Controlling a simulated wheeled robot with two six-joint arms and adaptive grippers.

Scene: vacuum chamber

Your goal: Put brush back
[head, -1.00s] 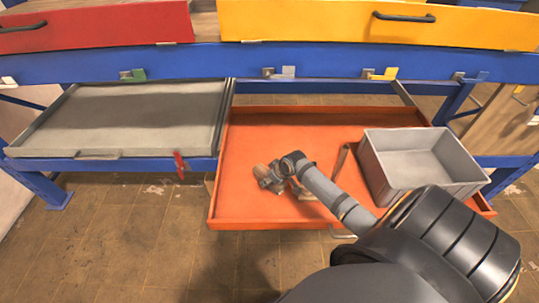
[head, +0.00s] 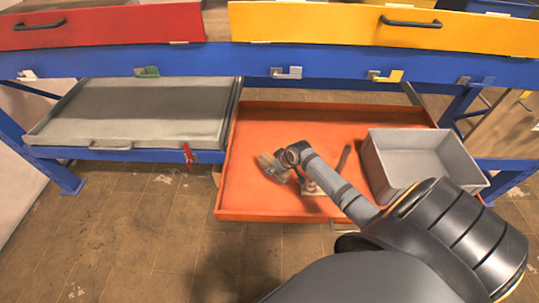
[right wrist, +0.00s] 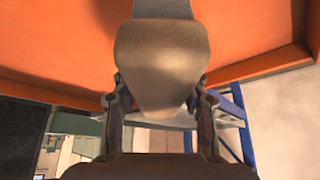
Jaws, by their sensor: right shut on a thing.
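In the head view my right gripper (head: 271,166) is over the left-middle part of the open orange drawer (head: 255,195). In the right wrist view its two fingers (right wrist: 158,98) are closed on a brown, tapering thing with a grey part beyond it. I take this to be the brush (right wrist: 160,60); its far end is cut off by the frame. In the head view a dark brown stick (head: 343,158) and a pale piece (head: 313,188) show beside my right forearm, which hides part of them. My left gripper is not in view.
A grey open bin (head: 420,155) stands in the drawer's right part and looks empty. A grey tray drawer (head: 130,115) is to the left. Red (head: 100,28) and yellow (head: 350,28) drawer fronts are above the blue beam (head: 220,60). The drawer's left part is clear.

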